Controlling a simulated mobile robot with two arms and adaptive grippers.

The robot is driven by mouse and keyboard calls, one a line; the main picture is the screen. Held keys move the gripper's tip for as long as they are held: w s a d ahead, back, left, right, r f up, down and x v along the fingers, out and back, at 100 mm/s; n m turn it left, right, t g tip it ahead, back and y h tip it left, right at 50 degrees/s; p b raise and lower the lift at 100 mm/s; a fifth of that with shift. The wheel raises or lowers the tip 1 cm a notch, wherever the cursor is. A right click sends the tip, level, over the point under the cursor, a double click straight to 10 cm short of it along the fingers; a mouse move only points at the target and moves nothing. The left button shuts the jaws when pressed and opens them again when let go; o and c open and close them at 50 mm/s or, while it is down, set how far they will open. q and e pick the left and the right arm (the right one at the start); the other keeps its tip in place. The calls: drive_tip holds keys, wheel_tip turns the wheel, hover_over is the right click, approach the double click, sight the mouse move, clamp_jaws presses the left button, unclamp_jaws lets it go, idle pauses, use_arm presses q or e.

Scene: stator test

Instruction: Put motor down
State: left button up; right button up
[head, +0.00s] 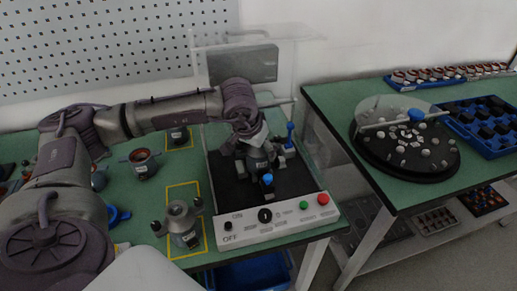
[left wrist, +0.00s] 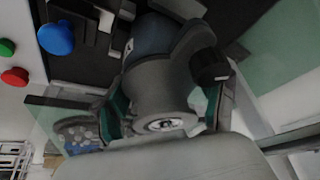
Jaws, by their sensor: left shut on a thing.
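A grey motor (head: 262,162) is at the black bed of the test station (head: 222,180). My left gripper (head: 257,150) comes down on it from above. In the left wrist view the same motor (left wrist: 160,85) sits between the two teal-padded fingers of my left gripper (left wrist: 164,106), which is shut on it. The motor is at or just over the station's fixture; I cannot tell whether it rests there. The blue knob (head: 267,179) of the fixture is just in front of it and also shows in the left wrist view (left wrist: 56,38). My right gripper is not in view.
Another motor (head: 182,222) stands in a yellow-marked box left of the station. A stator part (head: 143,161) is farther left. The station's front panel has a green button (head: 308,204) and a red button (head: 323,198). A clear shield (head: 300,85) rises behind. A round black fixture (head: 375,155) is on the right table.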

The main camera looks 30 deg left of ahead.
sight(253, 153)
use_arm(q)
drive_tip(key=o, duration=1.8)
drive_tip(key=shift+r+p, duration=0.35)
drive_tip(key=shift+p, duration=0.05)
drive_tip(key=shift+r+p, duration=0.55)
drive_tip(key=b+v, duration=0.1)
drive_tip(key=v, duration=0.6)
drive_tip(key=shift+s+d+f, duration=0.1)
drive_tip(key=shift+s, duration=0.05)
drive_tip(key=shift+f, duration=0.1)
